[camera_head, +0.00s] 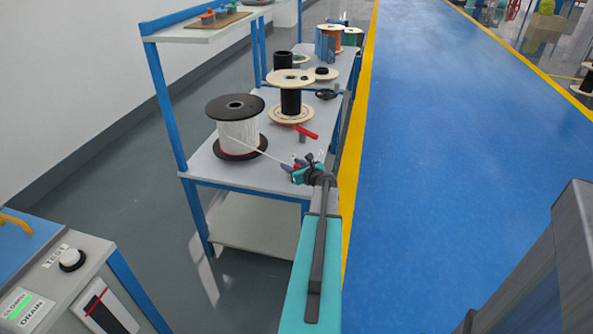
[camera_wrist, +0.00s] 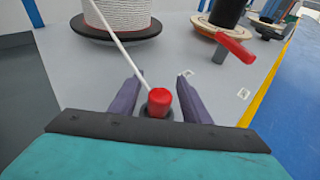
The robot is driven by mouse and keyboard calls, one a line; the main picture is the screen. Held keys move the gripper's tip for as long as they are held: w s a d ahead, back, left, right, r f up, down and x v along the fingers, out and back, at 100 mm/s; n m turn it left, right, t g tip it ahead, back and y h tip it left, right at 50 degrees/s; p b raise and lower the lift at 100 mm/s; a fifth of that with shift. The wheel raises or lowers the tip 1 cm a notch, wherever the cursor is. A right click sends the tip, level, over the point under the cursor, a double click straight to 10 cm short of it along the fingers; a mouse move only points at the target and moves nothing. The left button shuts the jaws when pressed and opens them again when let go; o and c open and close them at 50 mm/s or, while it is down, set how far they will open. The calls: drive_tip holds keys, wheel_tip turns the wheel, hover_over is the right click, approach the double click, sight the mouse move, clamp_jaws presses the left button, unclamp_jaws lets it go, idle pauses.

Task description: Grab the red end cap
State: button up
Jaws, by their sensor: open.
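The red end cap (camera_wrist: 159,100) stands upright in the lower middle of the wrist view, on top of a dark round piece. My gripper (camera_wrist: 157,82) is open, with one dark finger on each side of the cap and a visible gap on both sides. In the head view my gripper (camera_head: 299,166) is at the front right corner of the bench, where a small bit of red shows. A white cable (camera_wrist: 116,45) runs from the white spool (camera_wrist: 117,14) down to behind the cap; its end is hidden there.
The bench (camera_head: 262,176) holds the white spool at left and a black-wound spool (camera_head: 290,102) behind. A blue floor lane (camera_head: 450,150) is clear at right.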

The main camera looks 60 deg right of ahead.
clamp_jaws()
drive_tip(key=shift+r, duration=0.8)
wheel_tip(320, 180, up, 2)
drive_tip(key=shift+r, duration=0.15)
drive_tip(key=s+f+v, duration=0.1)
drive_tip(key=f+v, duration=0.2)
drive_tip(key=v, duration=1.2)
drive_tip(key=shift+s+a+f, duration=0.15)
drive_tip(key=shift+s+a, duration=0.05)
drive_tip(key=shift+a, duration=0.25)
